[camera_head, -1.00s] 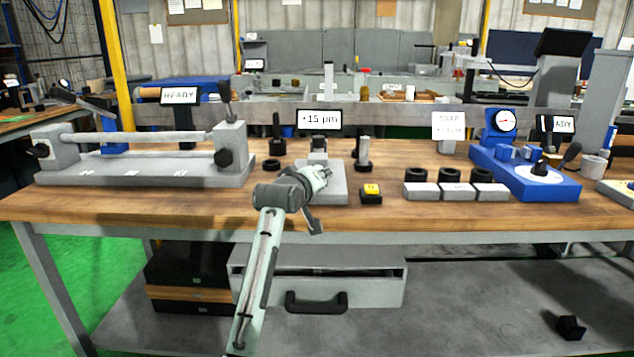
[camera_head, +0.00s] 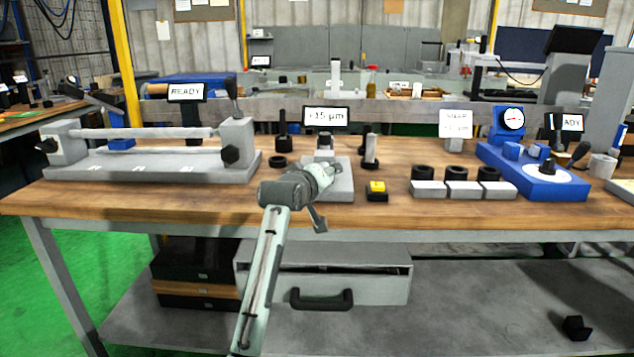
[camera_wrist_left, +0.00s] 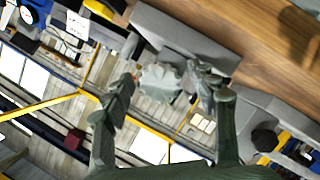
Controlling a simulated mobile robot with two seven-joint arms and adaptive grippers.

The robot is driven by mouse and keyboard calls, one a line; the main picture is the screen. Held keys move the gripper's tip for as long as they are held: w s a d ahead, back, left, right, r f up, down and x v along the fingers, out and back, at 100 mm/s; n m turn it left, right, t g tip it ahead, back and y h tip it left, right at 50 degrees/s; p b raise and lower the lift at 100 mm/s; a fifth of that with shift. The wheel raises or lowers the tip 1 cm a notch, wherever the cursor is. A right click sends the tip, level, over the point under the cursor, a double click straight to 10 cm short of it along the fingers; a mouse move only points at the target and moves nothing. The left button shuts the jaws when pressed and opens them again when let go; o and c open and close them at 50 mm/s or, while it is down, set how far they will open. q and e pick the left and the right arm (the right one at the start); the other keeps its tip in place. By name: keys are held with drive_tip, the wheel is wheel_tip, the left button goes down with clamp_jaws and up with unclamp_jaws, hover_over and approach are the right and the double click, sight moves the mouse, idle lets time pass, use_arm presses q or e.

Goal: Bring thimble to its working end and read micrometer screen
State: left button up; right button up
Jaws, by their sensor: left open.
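The micrometer stands on a grey base (camera_head: 342,187) near the front middle of the bench. Its black-framed screen (camera_head: 325,116) sits behind it; the text is slightly blurred and appears to read +15 µm. My left gripper (camera_head: 321,193) is at the micrometer's front, over the base, and covers part of it. In the left wrist view, a grey-green knob with a scalloped rim, which looks like the thimble (camera_wrist_left: 160,82), lies between the two spread fingers of my left gripper (camera_wrist_left: 165,92). Whether either finger touches it is unclear. My right gripper is out of view.
A yellow-topped black block (camera_head: 377,189) lies right of the base. Grey blocks with black rings (camera_head: 463,189) and a blue dial-gauge fixture (camera_head: 540,180) stand further right. A long grey bench fixture (camera_head: 150,165) is at left.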

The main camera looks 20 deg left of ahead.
use_arm(q)
drive_tip(key=v, duration=1.1)
drive_tip(key=shift+s, duration=0.1)
idle(0.6)
